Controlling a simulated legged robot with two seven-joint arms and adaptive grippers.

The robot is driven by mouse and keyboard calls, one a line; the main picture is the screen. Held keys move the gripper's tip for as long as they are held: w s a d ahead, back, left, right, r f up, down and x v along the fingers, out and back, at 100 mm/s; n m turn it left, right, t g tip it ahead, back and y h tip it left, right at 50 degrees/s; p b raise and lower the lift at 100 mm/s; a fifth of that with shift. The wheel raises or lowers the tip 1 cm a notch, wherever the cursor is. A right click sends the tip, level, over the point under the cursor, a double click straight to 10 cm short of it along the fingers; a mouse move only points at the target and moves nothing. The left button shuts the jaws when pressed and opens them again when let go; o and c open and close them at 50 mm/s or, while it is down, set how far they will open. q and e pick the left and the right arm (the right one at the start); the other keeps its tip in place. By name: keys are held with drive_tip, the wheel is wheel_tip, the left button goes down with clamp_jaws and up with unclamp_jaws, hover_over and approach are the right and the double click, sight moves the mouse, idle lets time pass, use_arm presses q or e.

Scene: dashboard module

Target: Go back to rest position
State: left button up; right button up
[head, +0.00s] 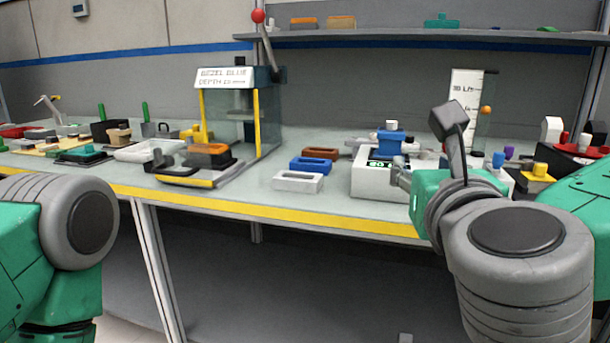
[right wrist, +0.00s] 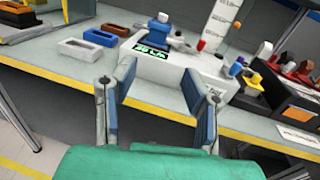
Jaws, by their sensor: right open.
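My right gripper (right wrist: 155,105) is open and empty in the right wrist view, its two blue-padded fingers apart. It is in front of the yellow-striped bench edge and the white box with a green display (right wrist: 150,62). In the head view the right gripper (head: 400,174) is partly hidden behind my green and grey right arm, near the white box (head: 380,184). My left arm shows only as a green and grey part at the left edge of the head view. The left gripper is not in view.
The bench (head: 250,200) holds white (head: 297,182), blue (head: 310,165) and brown (head: 321,153) bezels. A press with a lever (head: 240,100) stands left of them. A clear scale column (head: 465,100) stands behind my right arm. Floor space shows below the bench.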

drive_tip(key=s+a+f+n+g+y+p, duration=0.2)
drive_tip(key=a+f+n+g+y, duration=0.15)
drive_tip(key=f+n, duration=0.8)
drive_tip(key=s+a+f+n+g+y+p, duration=0.3)
drive_tip(key=f+n, duration=0.5)
drive_tip(key=f, duration=0.7)
drive_tip(key=s+d+f+n+g+h+p, duration=0.25)
drive_tip(key=s+d+f+n+g, duration=0.45)
drive_tip(key=s+d+f+n, duration=0.4)
drive_tip(key=s+d+f+n+g+h+p, duration=0.2)
drive_tip(key=s+d+f+n+g, duration=0.1)
drive_tip(key=s+d+f+n, duration=0.2)
drive_tip(key=s+d+n, duration=0.2)
drive_tip(key=s+d, duration=0.1)
drive_tip(key=shift+s+d+g, duration=0.3)
drive_tip(key=shift+s+g, duration=0.05)
drive_tip(key=shift+w, duration=0.1)
